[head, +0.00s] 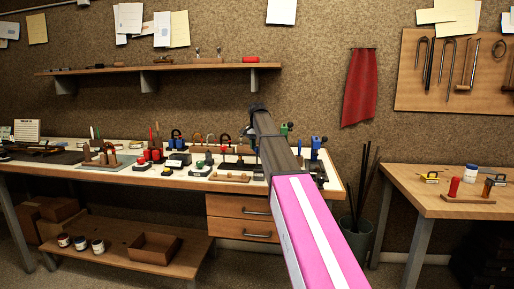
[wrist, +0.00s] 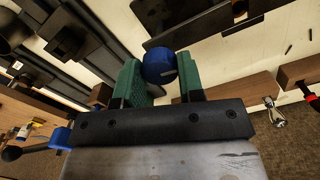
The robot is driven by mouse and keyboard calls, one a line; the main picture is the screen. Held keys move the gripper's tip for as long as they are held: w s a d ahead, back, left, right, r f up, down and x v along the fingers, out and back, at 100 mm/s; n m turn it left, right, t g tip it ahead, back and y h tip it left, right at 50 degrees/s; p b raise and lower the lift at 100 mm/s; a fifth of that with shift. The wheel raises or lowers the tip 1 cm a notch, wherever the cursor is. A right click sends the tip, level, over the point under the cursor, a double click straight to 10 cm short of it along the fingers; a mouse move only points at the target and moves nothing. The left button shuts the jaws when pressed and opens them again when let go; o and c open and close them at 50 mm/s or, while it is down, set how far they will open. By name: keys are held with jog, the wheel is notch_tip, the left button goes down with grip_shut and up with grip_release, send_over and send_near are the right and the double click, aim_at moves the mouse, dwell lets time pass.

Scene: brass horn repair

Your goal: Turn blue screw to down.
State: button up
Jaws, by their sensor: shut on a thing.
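The blue screw (wrist: 160,66) shows a rounded blue head in the wrist view, between the two green fingers of my gripper (wrist: 160,76). The fingers are shut on it, one on each side. How the screw is turned I cannot tell. In the head view my arm reaches over the right part of the workbench (head: 190,186), and it hides the held screw there.
In the wrist view a blue part (wrist: 60,138) with a black ball-ended lever lies left of my gripper. Dark metal fixtures (wrist: 70,42) stand at upper left. Many small tools crowd the bench. A side table (head: 440,203) stands at right, with floor between.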

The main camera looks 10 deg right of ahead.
jog(key=n, duration=0.5)
jog(key=shift+n, duration=0.4)
jog(key=n, duration=1.3)
jog(key=shift+n, duration=0.4)
jog(key=o, duration=0.9)
jog(key=shift+r, duration=0.1)
notch_tip(320, 180, up, 11)
jog(key=shift+f, duration=0.15)
